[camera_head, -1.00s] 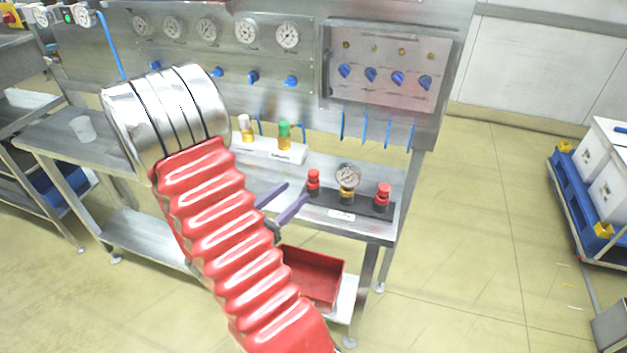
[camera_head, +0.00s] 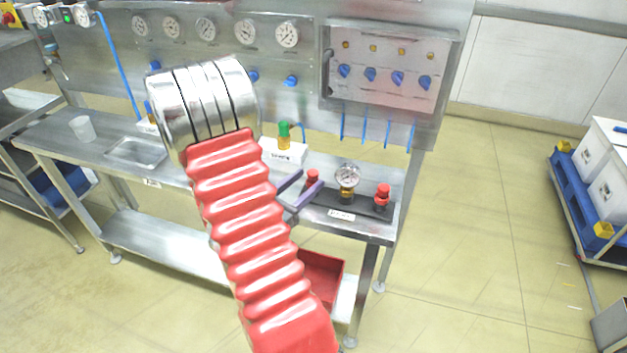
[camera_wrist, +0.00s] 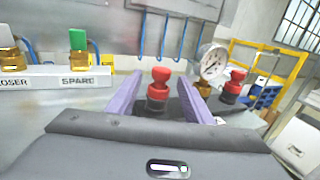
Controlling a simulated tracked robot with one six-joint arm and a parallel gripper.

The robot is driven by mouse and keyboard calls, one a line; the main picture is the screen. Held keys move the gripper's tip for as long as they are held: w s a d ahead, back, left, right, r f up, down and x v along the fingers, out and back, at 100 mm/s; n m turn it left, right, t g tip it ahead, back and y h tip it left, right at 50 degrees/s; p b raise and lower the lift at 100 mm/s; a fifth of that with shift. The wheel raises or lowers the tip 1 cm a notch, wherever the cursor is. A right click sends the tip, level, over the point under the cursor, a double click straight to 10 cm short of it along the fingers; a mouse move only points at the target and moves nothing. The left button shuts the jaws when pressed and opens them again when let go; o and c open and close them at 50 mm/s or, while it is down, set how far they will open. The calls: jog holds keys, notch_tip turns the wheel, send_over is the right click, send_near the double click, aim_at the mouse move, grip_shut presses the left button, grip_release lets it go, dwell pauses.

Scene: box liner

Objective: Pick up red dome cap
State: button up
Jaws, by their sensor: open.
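Two red dome caps stand on a black strip on the steel bench. The left red cap (camera_head: 312,176) is partly hidden behind a finger of my gripper (camera_head: 303,192) in the head view. The right red cap (camera_head: 382,191) stands at the strip's right end, past a gauge. In the wrist view, the left cap (camera_wrist: 161,75) sits on its dark base between and beyond the purple fingers of my gripper (camera_wrist: 165,97). The right cap (camera_wrist: 236,76) shows beyond the right finger. My gripper is open and empty, with a gap around the left cap.
A round gauge (camera_head: 347,177) on a brass fitting stands between the caps. A white block (camera_head: 284,150) with a green-capped fitting (camera_head: 284,134) is at the back left. A red bin (camera_head: 322,277) lies below the bench.

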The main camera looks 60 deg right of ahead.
jog(key=shift+x, duration=1.2)
jog(key=shift+x, duration=2.55)
jog(key=shift+f, duration=0.1)
jog(key=shift+c, duration=0.3)
jog(key=c, duration=1.1)
